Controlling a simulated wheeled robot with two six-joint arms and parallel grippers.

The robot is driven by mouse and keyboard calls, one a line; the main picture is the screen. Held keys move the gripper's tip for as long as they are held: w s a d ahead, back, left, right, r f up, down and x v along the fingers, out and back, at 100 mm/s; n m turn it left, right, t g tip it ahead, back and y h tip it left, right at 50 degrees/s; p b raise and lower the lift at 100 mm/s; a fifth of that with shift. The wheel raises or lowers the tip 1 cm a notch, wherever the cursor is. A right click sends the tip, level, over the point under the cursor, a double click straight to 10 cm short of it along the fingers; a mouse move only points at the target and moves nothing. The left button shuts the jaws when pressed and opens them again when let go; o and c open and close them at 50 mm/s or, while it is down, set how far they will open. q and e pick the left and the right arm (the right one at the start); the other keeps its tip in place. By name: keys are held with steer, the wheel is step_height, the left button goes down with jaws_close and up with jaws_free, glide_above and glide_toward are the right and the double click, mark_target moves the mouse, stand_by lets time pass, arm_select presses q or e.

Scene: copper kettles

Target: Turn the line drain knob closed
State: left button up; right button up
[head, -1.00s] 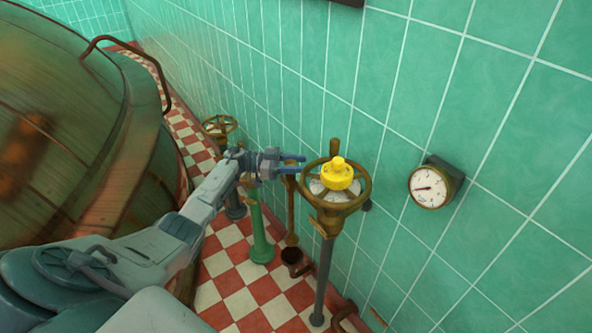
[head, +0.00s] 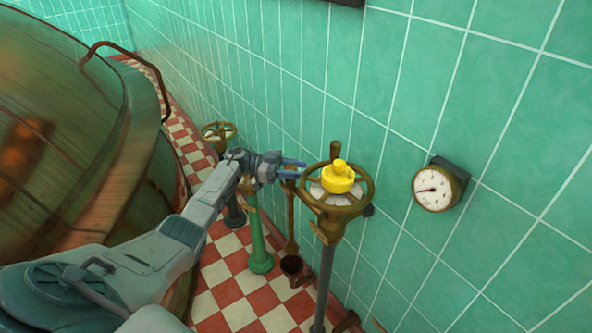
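A yellow knob (head: 339,177) sits at the centre of a brass handwheel (head: 362,203) with a pale dial plate under it, on top of a grey post near the wall. No label is readable, so I cannot tell if it is the line drain knob. My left gripper (head: 303,168) comes in from the left, with two blue fingers pointing right at the wheel's left edge. The fingers are apart with a narrow gap, and nothing shows between them. They are short of the yellow knob; whether they touch the wheel's rim is unclear. My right gripper is out of view.
A round gauge (head: 434,189) is on the green tiled wall (head: 500,120) at the right. A large copper kettle (head: 70,150) fills the left. A second handwheel (head: 218,132) and a green post (head: 260,245) stand behind my arm on the checkered floor (head: 235,285).

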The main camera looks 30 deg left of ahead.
arm_select(q)
steer(key=o, duration=1)
steer(key=shift+s+a, duration=0.1)
steer(key=shift+a, duration=0.15)
steer(key=b+v, duration=0.3)
steer(key=v, duration=0.7)
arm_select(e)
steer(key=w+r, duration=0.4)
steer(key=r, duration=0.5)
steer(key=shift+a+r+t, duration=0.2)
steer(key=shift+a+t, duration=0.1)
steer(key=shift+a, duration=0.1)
arm_select(q)
steer(key=shift+a, duration=0.15)
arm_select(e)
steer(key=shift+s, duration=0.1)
